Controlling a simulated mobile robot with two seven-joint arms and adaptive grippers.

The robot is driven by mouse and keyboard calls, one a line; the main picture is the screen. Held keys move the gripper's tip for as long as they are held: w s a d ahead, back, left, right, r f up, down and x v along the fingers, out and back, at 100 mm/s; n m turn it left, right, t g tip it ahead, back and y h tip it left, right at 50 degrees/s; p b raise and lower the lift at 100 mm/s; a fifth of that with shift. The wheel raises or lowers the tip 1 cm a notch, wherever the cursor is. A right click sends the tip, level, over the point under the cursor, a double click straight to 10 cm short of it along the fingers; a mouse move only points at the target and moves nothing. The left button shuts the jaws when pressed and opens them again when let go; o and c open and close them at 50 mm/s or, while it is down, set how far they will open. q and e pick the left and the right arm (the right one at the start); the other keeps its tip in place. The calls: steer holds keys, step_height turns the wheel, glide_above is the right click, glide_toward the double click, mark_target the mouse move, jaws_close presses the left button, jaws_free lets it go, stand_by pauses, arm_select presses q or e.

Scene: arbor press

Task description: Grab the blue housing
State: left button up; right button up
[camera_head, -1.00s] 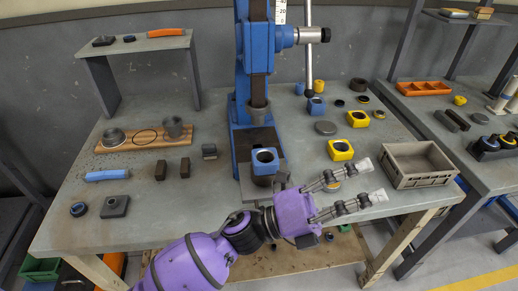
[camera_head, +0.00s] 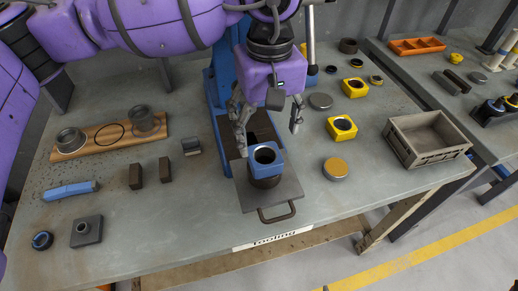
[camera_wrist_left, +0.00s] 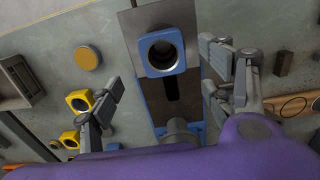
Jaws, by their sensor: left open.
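The blue housing (camera_head: 265,160), a square block with a round bore, sits on a dark round piece on a grey plate (camera_head: 288,189) with a front handle, in front of the blue press. My left gripper (camera_head: 269,121) is open and empty above and behind the housing, fingers pointing down. In the left wrist view the housing (camera_wrist_left: 161,66) shows between and beyond the spread fingers of the left gripper (camera_wrist_left: 163,72), touching neither. My right gripper is not in view.
Yellow housings (camera_head: 341,128) and a tan disc (camera_head: 335,169) lie to the right, beside a grey crate (camera_head: 399,151). Dark blocks (camera_head: 165,169), a wooden board (camera_head: 103,139) and a blue tool (camera_head: 69,190) lie to the left. The front centre-left tabletop is clear.

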mark_target(265, 155)
arm_select(q)
steer(key=shift+s+a+f+p, duration=0.1)
steer(key=shift+f+p, duration=0.1)
steer(key=shift+f, duration=1.05)
steer(key=shift+s+f+p, duration=0.15)
steer(key=shift+f+p, duration=0.1)
steer(key=shift+f, duration=1.05)
steer(key=shift+s+a+f+p, duration=0.1)
steer(key=shift+f+p, duration=0.1)
steer(key=shift+f, duration=1.05)
steer(key=c, duration=1.4)
steer(key=shift+r, duration=0.15)
